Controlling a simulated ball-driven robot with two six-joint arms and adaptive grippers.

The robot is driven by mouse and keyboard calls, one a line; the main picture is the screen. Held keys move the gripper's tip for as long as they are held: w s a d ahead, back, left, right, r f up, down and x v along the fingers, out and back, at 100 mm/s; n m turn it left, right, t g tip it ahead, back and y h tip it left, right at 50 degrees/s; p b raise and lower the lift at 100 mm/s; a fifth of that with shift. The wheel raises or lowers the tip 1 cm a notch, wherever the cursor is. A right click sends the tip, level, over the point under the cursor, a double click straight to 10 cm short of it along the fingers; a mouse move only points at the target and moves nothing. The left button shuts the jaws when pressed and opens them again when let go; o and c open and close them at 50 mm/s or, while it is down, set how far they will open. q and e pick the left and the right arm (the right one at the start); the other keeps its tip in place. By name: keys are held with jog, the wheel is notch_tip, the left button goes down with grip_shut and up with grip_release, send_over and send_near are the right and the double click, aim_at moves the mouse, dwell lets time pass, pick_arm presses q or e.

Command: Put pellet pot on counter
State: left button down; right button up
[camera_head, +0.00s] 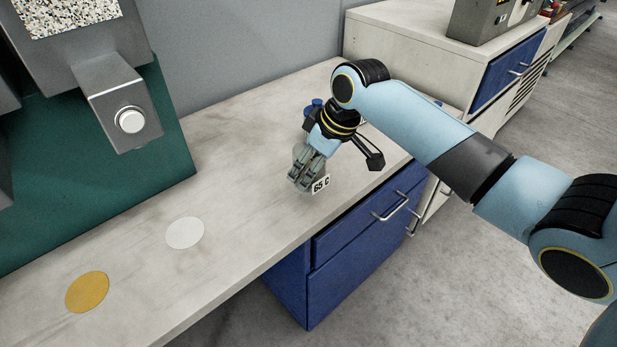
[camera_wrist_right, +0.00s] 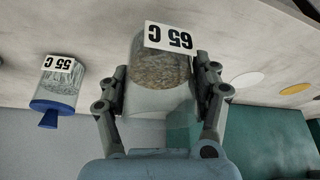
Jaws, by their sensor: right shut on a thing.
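My right gripper (camera_head: 304,178) is shut on a clear pot with a white "65 C" label (camera_head: 321,184). In the right wrist view the pot (camera_wrist_right: 160,72) sits between the two fingers, with tan pellets inside. Its label faces away from the fingers. The pot is over or on the pale counter (camera_head: 240,195); I cannot tell whether its base touches. A second clear pot, labelled "55 C" (camera_wrist_right: 57,82), has a blue end and stands apart from the gripper in the wrist view. My left gripper is not in view.
A white disc (camera_head: 185,233) and a yellow disc (camera_head: 88,292) lie flat on the counter. A grey machine (camera_head: 120,95) on a green base stands at the left. Blue drawers (camera_head: 350,230) are under the front edge. The counter between discs and gripper is clear.

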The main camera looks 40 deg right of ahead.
jog(key=shift+w+a+f, duration=0.15)
jog(key=shift+w+f, duration=0.05)
jog(key=shift+w, duration=0.2)
jog(key=shift+f, duration=2.05)
jog(key=shift+f, duration=0.1)
jog(key=o, duration=1.7)
